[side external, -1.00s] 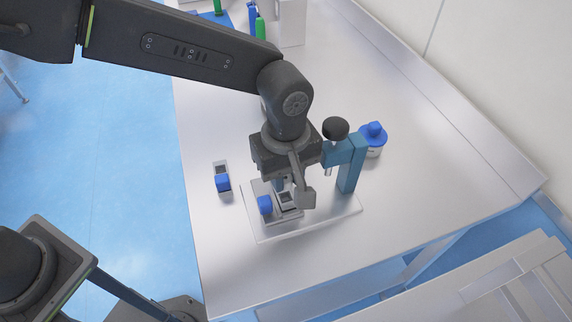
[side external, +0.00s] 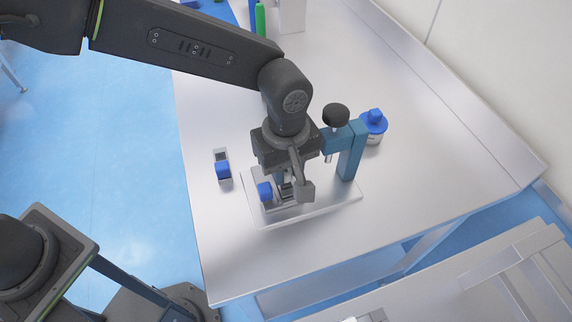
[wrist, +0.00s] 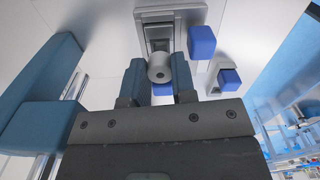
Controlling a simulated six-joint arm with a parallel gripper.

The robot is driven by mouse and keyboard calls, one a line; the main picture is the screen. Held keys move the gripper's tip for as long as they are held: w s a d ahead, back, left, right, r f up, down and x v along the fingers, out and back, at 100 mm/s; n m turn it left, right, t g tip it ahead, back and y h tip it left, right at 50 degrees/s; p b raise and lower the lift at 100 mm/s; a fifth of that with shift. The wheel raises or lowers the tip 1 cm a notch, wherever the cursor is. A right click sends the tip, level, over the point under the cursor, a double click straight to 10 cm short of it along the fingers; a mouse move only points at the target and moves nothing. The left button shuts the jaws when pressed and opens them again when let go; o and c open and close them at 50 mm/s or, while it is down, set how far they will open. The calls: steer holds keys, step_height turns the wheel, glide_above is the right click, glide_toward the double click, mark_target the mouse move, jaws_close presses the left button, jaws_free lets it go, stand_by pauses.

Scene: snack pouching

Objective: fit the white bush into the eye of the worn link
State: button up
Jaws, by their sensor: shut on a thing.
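The white bush (wrist: 159,68) is a short pale cylinder with a small dark hole in its end. My gripper (wrist: 158,82) is shut on it, one finger on either side. In the side view my gripper (side external: 286,182) is low over the pale base plate (side external: 325,203). Just beyond the bush in the wrist view is a grey metal piece with a dark stepped recess (wrist: 158,34); I cannot make out the worn link's eye for certain. The bush looks close to this piece, but whether they touch cannot be told. In the side view my fingers hide the bush.
A blue block (side external: 265,191) sits beside the metal piece on the plate. Another blue block (side external: 223,171) with a small metal holder stands to the left. A teal clamp post (side external: 351,158) with a black knob (side external: 336,115) rises to the right, near a blue-lidded jar (side external: 374,124).

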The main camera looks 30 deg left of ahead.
mark_target(287, 171)
steer(key=shift+f, duration=1.15)
steer(key=o, duration=1)
steer(key=shift+c, duration=0.2)
step_height(287, 171, up, 14)
steer(key=shift+f, duration=0.1)
